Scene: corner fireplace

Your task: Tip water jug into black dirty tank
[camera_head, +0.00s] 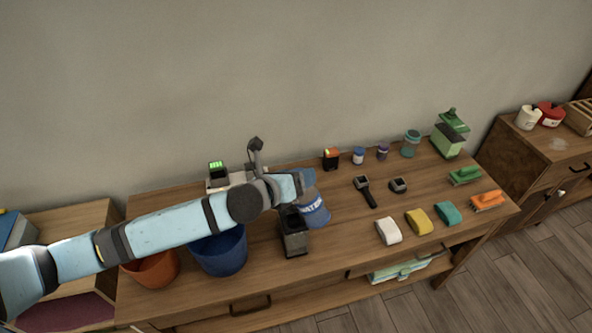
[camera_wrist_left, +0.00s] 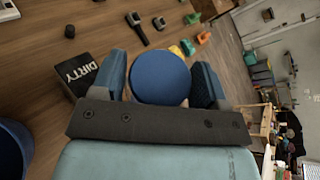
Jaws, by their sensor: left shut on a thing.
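The water jug (camera_head: 314,213) is blue with a white WATER label and stands out just right of the black tank in the head view. My left gripper (camera_head: 303,187) is shut on it from above and partly hides its upper part. In the left wrist view the jug's round blue end (camera_wrist_left: 160,77) shows between the two fingers. The black dirty tank (camera_head: 294,243) is an open dark box on the table, close beside the jug; its DIRTY label (camera_wrist_left: 82,73) shows in the wrist view. I cannot tell whether the jug touches the tank. My right gripper is out of view.
A blue bucket (camera_head: 219,253) and an orange bucket (camera_head: 151,270) stand left of the tank, under my left arm. Sponges, including a white one (camera_head: 388,231), and brushes lie to the right. Small jars, including a teal one (camera_head: 411,143), line the wall side.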

